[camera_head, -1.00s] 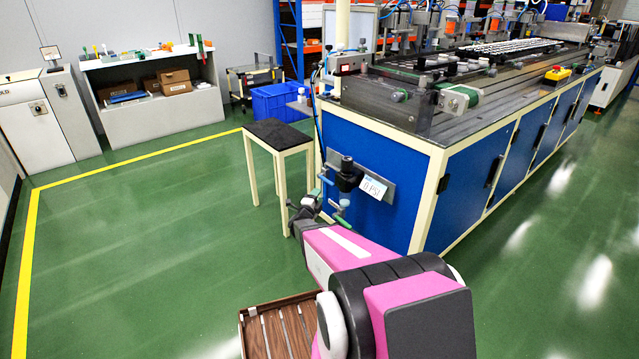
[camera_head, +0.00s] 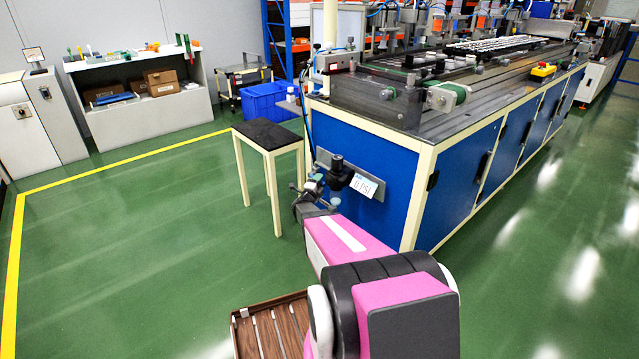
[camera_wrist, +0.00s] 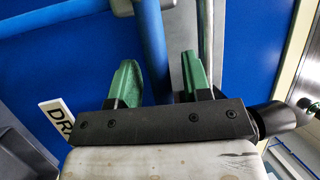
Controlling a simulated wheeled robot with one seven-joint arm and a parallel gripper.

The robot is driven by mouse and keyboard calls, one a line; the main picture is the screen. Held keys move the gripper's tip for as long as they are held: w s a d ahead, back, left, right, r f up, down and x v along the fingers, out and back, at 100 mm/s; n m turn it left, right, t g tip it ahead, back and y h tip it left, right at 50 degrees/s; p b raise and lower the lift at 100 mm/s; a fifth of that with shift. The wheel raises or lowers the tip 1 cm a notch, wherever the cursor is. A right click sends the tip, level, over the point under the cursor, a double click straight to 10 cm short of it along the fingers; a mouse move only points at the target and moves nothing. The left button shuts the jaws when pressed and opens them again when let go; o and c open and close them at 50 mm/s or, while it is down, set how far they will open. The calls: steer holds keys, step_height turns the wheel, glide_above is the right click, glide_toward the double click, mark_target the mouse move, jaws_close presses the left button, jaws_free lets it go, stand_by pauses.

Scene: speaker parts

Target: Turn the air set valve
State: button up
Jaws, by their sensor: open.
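My gripper (camera_head: 314,184) is close to the valve's left side in the head view. In the wrist view my gripper (camera_wrist: 160,75) shows two green fingers spread apart. A blue tube (camera_wrist: 153,35) appears between them; I cannot tell whether they touch it. A black knob-like part (camera_wrist: 285,113) is right of the fingers. The fingers' contact with the valve is hidden in the head view.
A small black-topped stool (camera_head: 267,135) stands left of the machine (camera_head: 372,155). A blue bin (camera_head: 268,100) and a white shelf (camera_head: 140,120) are farther back. Green floor is clear at left and right.

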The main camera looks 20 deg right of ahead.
steer(key=shift+d, duration=0.1)
jaws_close()
steer(key=shift+r, duration=0.15)
steer(key=shift+r+n+y, duration=0.4)
steer(key=shift+r+n, duration=0.3)
steer(key=shift+n, duration=0.6)
steer(key=shift+w+r+n+g+y, duration=0.3)
steer(key=shift+r+n, duration=0.2)
steer(key=shift+n, duration=0.35)
steer(key=shift+w+r+n+g+y, duration=0.25)
steer(key=shift+r+n+y, duration=0.2)
steer(key=shift+n, duration=0.4)
jaws_free()
